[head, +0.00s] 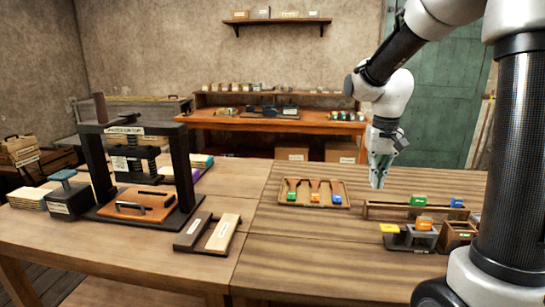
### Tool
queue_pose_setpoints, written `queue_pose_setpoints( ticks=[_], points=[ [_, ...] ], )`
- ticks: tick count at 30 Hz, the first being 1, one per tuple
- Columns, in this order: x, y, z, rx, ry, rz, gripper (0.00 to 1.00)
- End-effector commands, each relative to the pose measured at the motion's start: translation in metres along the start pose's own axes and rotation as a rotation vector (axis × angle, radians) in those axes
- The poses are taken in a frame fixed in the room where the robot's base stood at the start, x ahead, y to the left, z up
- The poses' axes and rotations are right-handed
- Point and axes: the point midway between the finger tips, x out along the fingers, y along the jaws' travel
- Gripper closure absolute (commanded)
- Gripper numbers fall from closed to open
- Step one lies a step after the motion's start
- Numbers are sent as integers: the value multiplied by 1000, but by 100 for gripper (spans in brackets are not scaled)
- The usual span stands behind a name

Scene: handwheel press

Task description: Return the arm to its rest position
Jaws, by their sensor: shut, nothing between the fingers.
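My arm (385,62) comes in from the upper right and bends down over the far side of the wooden table. My gripper (378,184) hangs pointing down, small in the head view, with its fingers together and nothing held. It is to the right of a wooden tray (283,199) and apart from it, above or just behind the table top. The black-framed press (183,165) stands at the left, with a brown wooden block (140,206) on its base.
A two-tone wooden piece (222,235) lies right of the press. A long wooden rack (385,210) and small boxes with coloured labels (410,238) stand at the right, near my arm. The front middle of the table (310,260) is clear. A workbench (250,122) stands behind.

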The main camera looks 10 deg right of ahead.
Motion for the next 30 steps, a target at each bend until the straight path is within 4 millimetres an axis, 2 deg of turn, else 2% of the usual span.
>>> queue_pose_setpoints(
  ticks=[2, 3, 12, 16, 21, 25, 30],
  points=[
    [12, 4, 19, -49, -39, 7, 100],
    [10, 8, 34, -77, -40, 7, 100],
    [-28, 30, 133, -210, 99, -16, 100],
    [-40, 38, 170, -231, 194, -27, 100],
    [-53, 43, 192, -231, 303, -41, 100],
    [-63, 44, 195, -230, 352, -47, 100],
    [-65, 44, 196, -230, 360, -48, 100]
  ],
)
